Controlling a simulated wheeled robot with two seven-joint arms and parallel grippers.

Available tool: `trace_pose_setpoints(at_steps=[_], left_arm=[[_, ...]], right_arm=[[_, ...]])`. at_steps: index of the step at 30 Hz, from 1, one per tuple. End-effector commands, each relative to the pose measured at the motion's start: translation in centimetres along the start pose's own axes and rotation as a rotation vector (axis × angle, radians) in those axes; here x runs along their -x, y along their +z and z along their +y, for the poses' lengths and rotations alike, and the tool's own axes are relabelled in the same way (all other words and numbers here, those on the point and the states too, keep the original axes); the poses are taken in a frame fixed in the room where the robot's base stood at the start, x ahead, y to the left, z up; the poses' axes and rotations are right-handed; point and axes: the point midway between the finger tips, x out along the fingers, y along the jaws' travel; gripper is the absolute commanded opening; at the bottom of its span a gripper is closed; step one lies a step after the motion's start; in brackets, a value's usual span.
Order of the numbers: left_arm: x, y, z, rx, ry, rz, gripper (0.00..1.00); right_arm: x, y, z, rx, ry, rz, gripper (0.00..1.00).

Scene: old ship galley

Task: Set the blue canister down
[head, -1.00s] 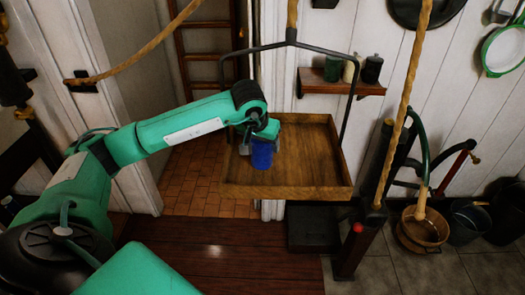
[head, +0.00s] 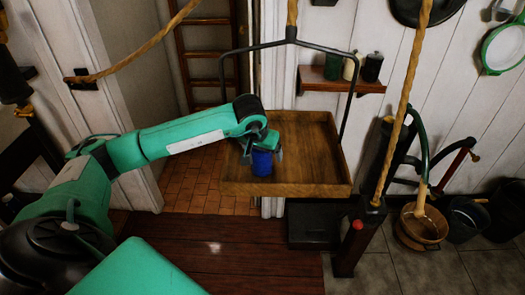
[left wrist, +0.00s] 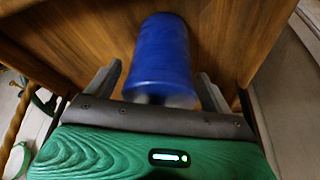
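The blue canister (head: 262,163) stands on the wooden hanging tray (head: 310,187), near its front left part. It also shows in the left wrist view (left wrist: 162,55), against the tray's wood. My left gripper (head: 262,154) is over the canister, with one finger on each side of it. In the left wrist view, the fingers (left wrist: 160,82) are spread, with gaps between them and the canister, so the gripper looks open around it. The canister's top is partly hidden by the gripper in the head view. My right gripper is not in view.
The tray hangs from a dark metal frame (head: 347,95) and a rope. Its right and back parts are bare. A wall shelf (head: 340,87) behind holds several small jars. A wooden bucket (head: 422,228) stands on the floor at the right.

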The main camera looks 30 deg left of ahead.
Motion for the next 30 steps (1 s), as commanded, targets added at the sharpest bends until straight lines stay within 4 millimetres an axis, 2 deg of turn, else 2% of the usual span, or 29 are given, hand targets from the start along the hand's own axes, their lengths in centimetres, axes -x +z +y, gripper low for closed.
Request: trace_pose_setpoints(at_steps=[6,8,21,25,30], left_arm=[[0.4,-0.2,0.0,0.0,0.0,0.0,0.85],[0.9,-0.2,0.0,0.0,0.001,0.004,0.85],[9.8,-0.2,0.0,0.0,0.0,0.006,0.85],[11.4,-0.2,0.0,0.001,0.0,0.003,0.85],[12.2,-0.1,0.0,0.0,0.0,0.0,0.85]], right_arm=[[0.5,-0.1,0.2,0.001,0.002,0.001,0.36],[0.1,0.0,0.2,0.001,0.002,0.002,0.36],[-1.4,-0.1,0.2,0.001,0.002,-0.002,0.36],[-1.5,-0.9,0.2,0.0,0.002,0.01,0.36],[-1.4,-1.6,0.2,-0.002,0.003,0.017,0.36]])
